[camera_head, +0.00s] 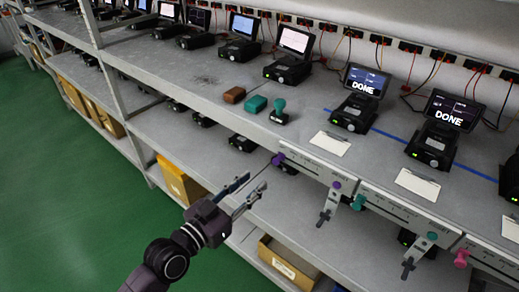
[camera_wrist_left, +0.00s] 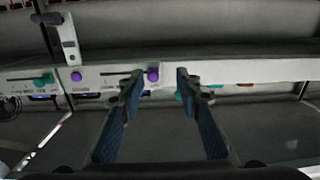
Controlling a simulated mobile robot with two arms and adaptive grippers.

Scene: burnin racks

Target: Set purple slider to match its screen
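The purple slider (camera_head: 278,159) sits at the left end of its track on the shelf's front edge. It also shows in the left wrist view (camera_wrist_left: 153,74), between my fingertips in the picture, nearer the left one. My left gripper (camera_head: 256,184) is open and empty, in front of the shelf edge and just left of the slider, apart from it as far as I can tell. A separate purple knob (camera_head: 337,184) is on the bracket at the track's right. Two screens (camera_head: 367,80) (camera_head: 455,110) read DONE; which belongs to the purple slider is unclear. My right gripper is out of view.
A teal slider (camera_head: 358,202) and a magenta slider (camera_head: 461,258) lie farther right along the edge. A teal stamp (camera_head: 279,111), a teal block (camera_head: 256,104) and a brown block (camera_head: 234,95) stand on the shelf. Clear green floor (camera_head: 60,190) lies at left.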

